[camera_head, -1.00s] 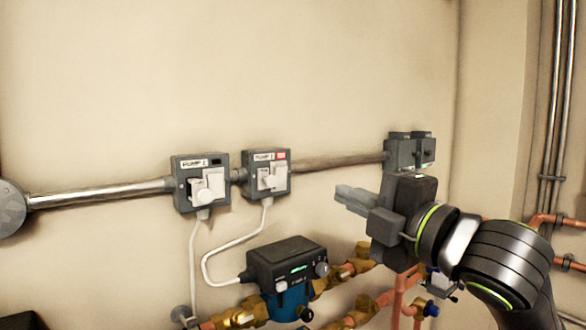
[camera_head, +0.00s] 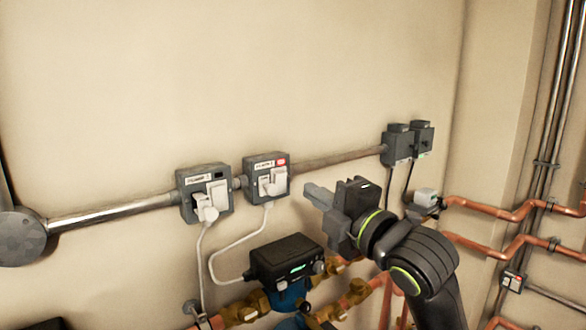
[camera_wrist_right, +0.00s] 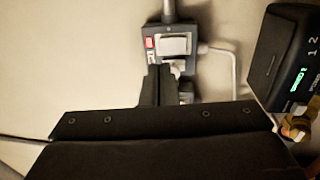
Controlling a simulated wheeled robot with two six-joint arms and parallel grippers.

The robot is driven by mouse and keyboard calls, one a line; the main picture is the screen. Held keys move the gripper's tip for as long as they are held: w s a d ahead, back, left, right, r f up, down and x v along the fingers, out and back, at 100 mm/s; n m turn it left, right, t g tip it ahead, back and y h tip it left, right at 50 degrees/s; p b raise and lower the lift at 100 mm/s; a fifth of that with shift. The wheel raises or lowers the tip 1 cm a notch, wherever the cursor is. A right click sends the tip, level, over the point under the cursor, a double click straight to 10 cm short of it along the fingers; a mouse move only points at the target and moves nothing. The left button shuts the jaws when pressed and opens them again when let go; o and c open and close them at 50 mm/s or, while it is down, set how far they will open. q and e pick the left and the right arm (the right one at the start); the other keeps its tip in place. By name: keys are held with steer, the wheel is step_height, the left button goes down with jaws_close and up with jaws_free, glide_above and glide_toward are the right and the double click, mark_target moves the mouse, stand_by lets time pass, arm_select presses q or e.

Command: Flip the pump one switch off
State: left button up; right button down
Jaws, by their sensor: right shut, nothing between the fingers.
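Two grey switch boxes sit side by side on the wall, with pump labels whose numbers I cannot read surely. The right switch box (camera_head: 266,177) has a lit red indicator and a white rocker with a plug below it; the left switch box (camera_head: 205,192) has a dark indicator. My right gripper (camera_head: 312,193) is shut and empty, to the right of the right box and apart from it. My left gripper is out of view.
A dark pump controller (camera_head: 287,258) with a green display sits below the boxes, among brass fittings and copper pipes (camera_head: 510,212). White cables (camera_head: 225,252) hang from both boxes. Two more grey boxes (camera_head: 408,142) are at right. The wall above is clear.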

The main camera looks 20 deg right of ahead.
mark_target(283, 173)
steer(key=p+x, duration=0.2)
steer(key=x, duration=0.4)
steer(key=shift+w+a+r, duration=0.1)
steer(key=shift+w+a, duration=0.05)
steer(key=shift+w, duration=0.25)
steer(key=shift+w+a, duration=0.1)
steer(key=shift+w, duration=0.1)
